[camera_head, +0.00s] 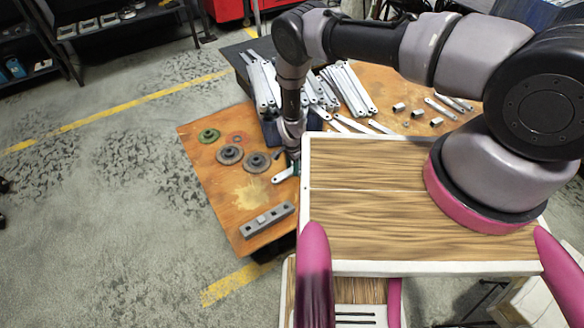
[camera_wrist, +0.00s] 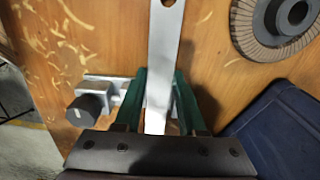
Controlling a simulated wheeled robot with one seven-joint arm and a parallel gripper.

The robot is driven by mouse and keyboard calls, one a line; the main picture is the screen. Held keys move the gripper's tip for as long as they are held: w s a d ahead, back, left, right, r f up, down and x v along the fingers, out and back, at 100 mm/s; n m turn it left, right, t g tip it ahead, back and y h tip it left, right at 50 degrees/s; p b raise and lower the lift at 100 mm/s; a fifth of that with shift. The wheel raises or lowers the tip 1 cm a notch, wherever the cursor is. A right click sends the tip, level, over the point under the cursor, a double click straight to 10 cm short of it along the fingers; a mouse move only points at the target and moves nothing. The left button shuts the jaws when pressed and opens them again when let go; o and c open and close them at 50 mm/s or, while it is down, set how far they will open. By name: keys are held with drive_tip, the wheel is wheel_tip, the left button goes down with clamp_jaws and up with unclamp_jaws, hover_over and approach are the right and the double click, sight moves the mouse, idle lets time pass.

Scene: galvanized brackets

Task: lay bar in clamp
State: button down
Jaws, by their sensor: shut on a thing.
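My gripper (camera_wrist: 160,92) has teal fingers on either side of a pale grey flat bar (camera_wrist: 164,38) and is shut on it. The bar points away from the gripper over the orange table and has a hole near its far end. In the head view the bar's tip (camera_head: 282,177) shows beside my gripper (camera_head: 292,166), near the table's middle. A metal clamp with a black knob (camera_wrist: 90,106) is just left of the fingers in the wrist view. The fingers and bar hide part of it. I cannot tell whether the bar touches it.
Grinding discs (camera_head: 230,154) lie left of my gripper; one is near the bar in the wrist view (camera_wrist: 276,25). A blue bin (camera_wrist: 275,130) is close on the right there. A grey slotted block (camera_head: 267,219) lies at the front. Several bars (camera_head: 345,88) are piled behind.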

drive_tip(key=shift+c, duration=2.1)
unclamp_jaws()
drive_tip(key=shift+r, duration=0.1)
wheel_tip(320, 180, up, 11)
